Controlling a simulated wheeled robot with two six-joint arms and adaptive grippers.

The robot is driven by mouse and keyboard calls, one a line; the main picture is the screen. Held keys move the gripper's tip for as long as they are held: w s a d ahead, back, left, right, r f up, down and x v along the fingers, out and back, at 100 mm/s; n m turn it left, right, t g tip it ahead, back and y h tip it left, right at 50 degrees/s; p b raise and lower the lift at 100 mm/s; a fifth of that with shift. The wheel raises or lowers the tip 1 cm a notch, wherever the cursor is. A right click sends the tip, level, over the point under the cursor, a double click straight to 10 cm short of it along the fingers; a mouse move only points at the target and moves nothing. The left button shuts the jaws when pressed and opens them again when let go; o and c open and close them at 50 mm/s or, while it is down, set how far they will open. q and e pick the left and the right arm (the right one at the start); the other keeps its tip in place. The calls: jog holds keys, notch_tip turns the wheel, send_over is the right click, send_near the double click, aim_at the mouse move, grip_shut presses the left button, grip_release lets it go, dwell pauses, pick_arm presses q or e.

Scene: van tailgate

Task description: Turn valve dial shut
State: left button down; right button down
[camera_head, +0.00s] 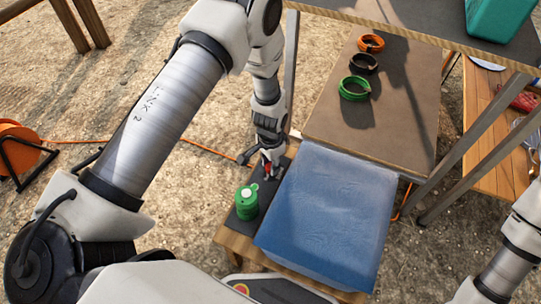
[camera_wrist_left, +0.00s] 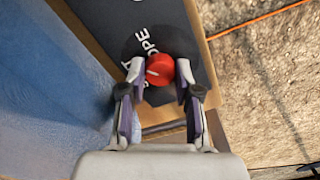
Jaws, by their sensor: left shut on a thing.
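The valve dial is a round red knob (camera_wrist_left: 160,69) with a white mark on its left part, in the left wrist view. It sits on a dark panel (camera_wrist_left: 122,12) with white lettering, partly covered. My left gripper (camera_wrist_left: 158,75) has one finger on each side of the dial and is shut on it. In the head view my left gripper (camera_head: 268,168) reaches down to the dark panel, and only a bit of red shows between its fingers. My right arm shows at the right edge, but its gripper is out of view.
A green canister (camera_head: 247,203) stands close by the gripper. A translucent blue box (camera_head: 330,215) lies right beside it. Orange, black and green rings (camera_head: 354,90) lie on a brown board (camera_head: 400,120). An orange cable reel (camera_head: 22,145) is on the ground at left.

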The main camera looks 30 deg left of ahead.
pick_arm(q)
jog(key=n+p, duration=0.3)
jog(key=n, duration=0.1)
jog(key=shift+r+n, duration=0.15)
jog(key=shift+n, duration=0.15)
jog(key=shift+n+p, duration=0.8)
jog(key=shift+n, duration=0.4)
jog(key=shift+f+n+p, duration=0.2)
jog(key=shift+n+p, duration=0.25)
jog(key=shift+n, duration=0.65)
jog(key=c, duration=0.8)
grip_release()
jog(key=shift+r, duration=0.1)
